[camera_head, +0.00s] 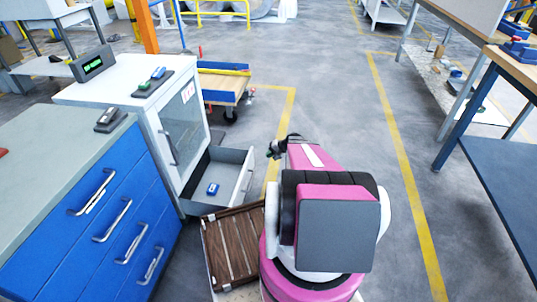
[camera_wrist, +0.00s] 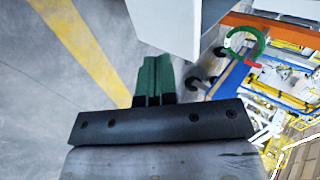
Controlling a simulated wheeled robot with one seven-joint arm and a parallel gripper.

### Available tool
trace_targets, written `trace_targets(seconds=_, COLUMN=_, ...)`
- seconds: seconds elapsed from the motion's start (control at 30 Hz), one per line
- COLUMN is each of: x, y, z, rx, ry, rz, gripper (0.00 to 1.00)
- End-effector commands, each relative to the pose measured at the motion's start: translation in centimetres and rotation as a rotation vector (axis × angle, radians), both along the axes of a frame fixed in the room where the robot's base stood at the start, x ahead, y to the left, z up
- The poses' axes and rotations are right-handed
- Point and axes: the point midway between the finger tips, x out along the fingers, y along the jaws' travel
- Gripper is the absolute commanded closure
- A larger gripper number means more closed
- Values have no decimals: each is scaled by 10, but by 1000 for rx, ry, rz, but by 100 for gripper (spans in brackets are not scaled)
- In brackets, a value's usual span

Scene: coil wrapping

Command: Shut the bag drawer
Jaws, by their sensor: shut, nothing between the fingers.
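The drawer (camera_head: 228,158) of the white cabinet (camera_head: 130,75) is pulled out at floor level. A small blue item (camera_head: 212,189) lies in it. Its front panel faces right, towards my arm. My gripper (camera_head: 272,152) is just right of the drawer's far front corner, apart from it as far as I can tell. In the wrist view my gripper's green fingers (camera_wrist: 153,78) are together with nothing between them. A white panel edge (camera_wrist: 170,25), probably of the drawer or cabinet, is just beyond the fingertips.
A slatted brown wooden crate (camera_head: 232,248) stands in front of the open drawer, close to my base. A blue drawer unit (camera_head: 105,215) is at the left. A wheeled cart (camera_head: 222,85) stands behind the cabinet. The floor (camera_head: 335,110) ahead and to the right is clear up to the workbenches.

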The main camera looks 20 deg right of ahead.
Motion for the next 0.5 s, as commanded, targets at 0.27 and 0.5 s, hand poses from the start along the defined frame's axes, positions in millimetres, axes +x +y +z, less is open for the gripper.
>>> trace_targets(seconds=0.27, x=21, y=34, z=-38, rx=-1, ry=0, rz=1, gripper=100)
trace_targets(seconds=0.5, x=37, y=63, z=-46, rx=0, ry=-1, rz=1, gripper=100)
